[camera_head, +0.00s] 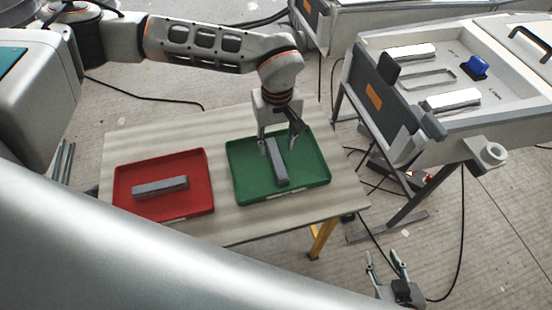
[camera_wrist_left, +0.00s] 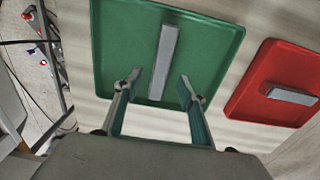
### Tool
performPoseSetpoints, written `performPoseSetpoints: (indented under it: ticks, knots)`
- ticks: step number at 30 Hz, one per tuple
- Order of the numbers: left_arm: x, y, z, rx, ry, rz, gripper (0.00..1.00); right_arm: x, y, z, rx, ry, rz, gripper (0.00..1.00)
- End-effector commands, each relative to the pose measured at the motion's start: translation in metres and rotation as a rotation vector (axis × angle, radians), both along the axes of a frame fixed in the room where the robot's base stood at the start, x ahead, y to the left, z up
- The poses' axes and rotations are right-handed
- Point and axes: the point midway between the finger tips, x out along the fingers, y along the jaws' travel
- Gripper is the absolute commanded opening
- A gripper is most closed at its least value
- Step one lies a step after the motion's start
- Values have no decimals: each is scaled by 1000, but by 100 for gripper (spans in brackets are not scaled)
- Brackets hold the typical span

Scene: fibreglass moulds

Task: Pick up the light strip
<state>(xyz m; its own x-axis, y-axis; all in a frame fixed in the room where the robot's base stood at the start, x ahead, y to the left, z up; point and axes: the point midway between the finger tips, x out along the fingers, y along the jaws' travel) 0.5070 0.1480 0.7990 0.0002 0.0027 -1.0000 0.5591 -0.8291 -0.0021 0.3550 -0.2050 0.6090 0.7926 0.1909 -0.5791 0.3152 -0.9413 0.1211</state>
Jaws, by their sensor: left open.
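A grey strip (camera_head: 278,163) lies in the green tray (camera_head: 318,160), at a slight slant across its middle. In the left wrist view this strip (camera_wrist_left: 165,62) looks light grey. A second grey strip (camera_head: 160,187) lies crosswise in the red tray (camera_head: 207,185). It also shows in the left wrist view (camera_wrist_left: 290,96). My left gripper (camera_head: 279,145) is open and points down over the green tray. Its fingertips (camera_wrist_left: 159,82) are on either side of the strip's near end in the left wrist view, apart from it. My right gripper (camera_head: 383,256) is open and empty at the lower right.
Both trays stand on a pale wooden table (camera_head: 226,217). To its right is a white mould bench (camera_head: 493,104) with white-topped blocks and a blue item (camera_head: 476,66). Black cables lie on the floor. Bare table separates the trays.

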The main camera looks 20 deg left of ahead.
Motion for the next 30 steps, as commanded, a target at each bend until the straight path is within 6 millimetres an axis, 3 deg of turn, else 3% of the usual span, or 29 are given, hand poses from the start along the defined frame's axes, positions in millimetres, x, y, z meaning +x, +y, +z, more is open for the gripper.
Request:
performPoseSetpoints:
  ticks: [10, 20, 25, 30]
  knots:
    - [1, 3, -46, -2, 2, 1, 40, 0, -1, -1, -2, -1, 0, 40]
    - [2, 3, -52, -2, 0, 1, 40, 1, -1, 0, -4, -3, 1, 40]
    - [1, 3, -51, -2, 0, 1, 0, 1, -1, 0, -4, -3, 1, 40]
    - [1, 3, -51, -2, 0, 1, 0, 1, -1, 0, -4, -4, 0, 40]
